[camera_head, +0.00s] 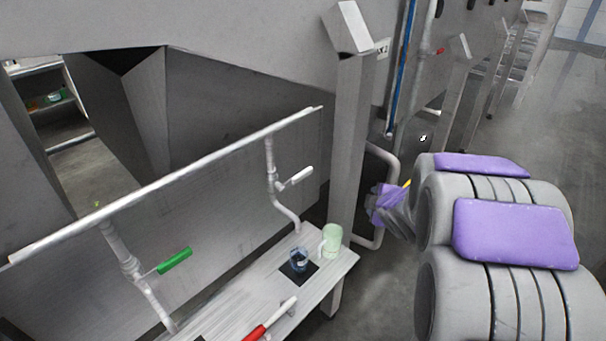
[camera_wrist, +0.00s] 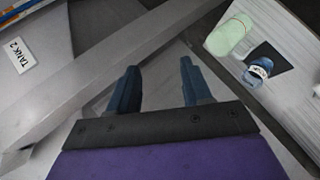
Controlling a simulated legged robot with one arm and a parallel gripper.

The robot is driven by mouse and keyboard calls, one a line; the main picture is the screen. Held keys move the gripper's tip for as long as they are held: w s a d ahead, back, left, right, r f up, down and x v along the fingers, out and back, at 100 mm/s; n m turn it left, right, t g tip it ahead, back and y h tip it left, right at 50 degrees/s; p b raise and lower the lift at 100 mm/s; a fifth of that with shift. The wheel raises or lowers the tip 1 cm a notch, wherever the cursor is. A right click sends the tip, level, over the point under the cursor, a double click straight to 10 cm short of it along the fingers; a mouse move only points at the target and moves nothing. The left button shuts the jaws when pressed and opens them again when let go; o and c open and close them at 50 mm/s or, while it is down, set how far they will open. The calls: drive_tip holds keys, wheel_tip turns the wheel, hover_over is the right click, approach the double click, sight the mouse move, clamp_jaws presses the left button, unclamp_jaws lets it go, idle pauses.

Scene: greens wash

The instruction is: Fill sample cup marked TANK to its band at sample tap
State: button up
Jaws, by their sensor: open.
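A small blue cup (camera_head: 299,264) with a white label stands upright on a black square (camera_head: 289,275) on the bench. It also shows in the wrist view (camera_wrist: 257,73); its lettering is too small to read surely, and its band and fill level cannot be made out. My gripper (camera_wrist: 160,88) is open and empty, with dark fingers well apart. In the wrist view the cup lies to its upper right, apart from the fingers.
A pale green cup (camera_head: 332,241) stands close beside the blue one. A grey post (camera_head: 348,150) rises behind the bench (camera_head: 235,300). A "TANK 2" sign (camera_wrist: 20,57) shows.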

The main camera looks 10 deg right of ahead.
drive_tip(key=w+f+n+t+y, duration=0.1)
drive_tip(key=w+n+t+y, duration=0.1)
drive_tip(key=w+n, duration=0.15)
drive_tip(key=n+t+y, duration=0.3)
drive_tip(key=n+y, duration=0.5)
drive_tip(key=y, duration=0.2)
approach(305, 177)
drive_tip(key=x, duration=1)
drive_tip(key=shift+w+a+r, duration=0.15)
drive_tip(key=shift+w, duration=0.25)
drive_tip(key=shift+c, duration=0.2)
clamp_jaws()
